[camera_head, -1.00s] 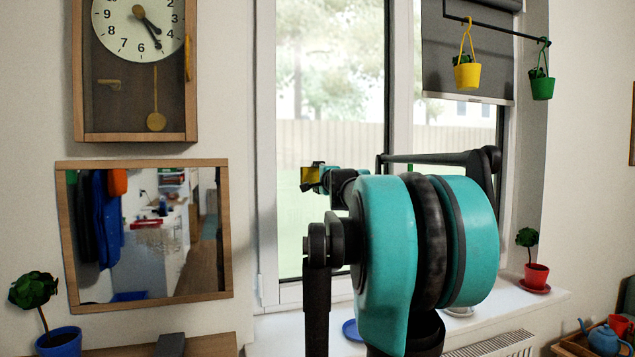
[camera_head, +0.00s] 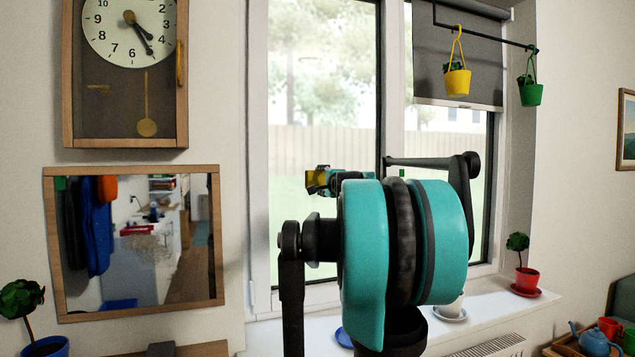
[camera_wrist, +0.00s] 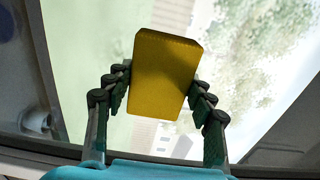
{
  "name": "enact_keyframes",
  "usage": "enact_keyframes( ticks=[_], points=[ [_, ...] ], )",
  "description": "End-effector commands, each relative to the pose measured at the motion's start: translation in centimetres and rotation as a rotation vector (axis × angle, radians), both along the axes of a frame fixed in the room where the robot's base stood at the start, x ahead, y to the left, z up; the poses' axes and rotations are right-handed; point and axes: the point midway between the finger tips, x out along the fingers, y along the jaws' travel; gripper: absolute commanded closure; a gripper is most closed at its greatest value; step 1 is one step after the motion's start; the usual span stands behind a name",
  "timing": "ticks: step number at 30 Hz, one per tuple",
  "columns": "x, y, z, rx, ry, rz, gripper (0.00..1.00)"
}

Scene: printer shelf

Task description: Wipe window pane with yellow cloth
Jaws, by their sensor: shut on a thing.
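The yellow cloth (camera_wrist: 165,72) is a thick block-like pad held between the two fingers of my gripper (camera_wrist: 158,90) in the wrist view. My gripper is shut on it. In the head view the cloth (camera_head: 318,180) is a small yellow patch at the tip of my gripper (camera_head: 326,180), in front of the left window pane (camera_head: 325,130). The pane also fills most of the wrist view (camera_wrist: 100,40), behind the cloth. I cannot tell whether the cloth touches the glass. My arm hides the lower part of the window.
Yellow (camera_head: 457,82) and green (camera_head: 530,94) hanging pots are at upper right by the blind (camera_head: 445,65). On the sill (camera_head: 480,312) stand a red pot (camera_head: 526,280), a white cup (camera_head: 452,306) and a blue dish (camera_head: 343,338). A mirror (camera_head: 48,240) and clock (camera_head: 126,65) hang left.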

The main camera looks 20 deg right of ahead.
Motion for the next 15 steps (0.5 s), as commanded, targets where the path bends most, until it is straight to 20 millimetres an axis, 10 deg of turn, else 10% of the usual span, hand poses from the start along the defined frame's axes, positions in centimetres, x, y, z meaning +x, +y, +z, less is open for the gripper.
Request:
enact_keyframes(
  ticks=[15],
  points=[
    [0.1, -3.2, 0.0, 0.0, 0.0, -0.001, 0.69]
  ],
)
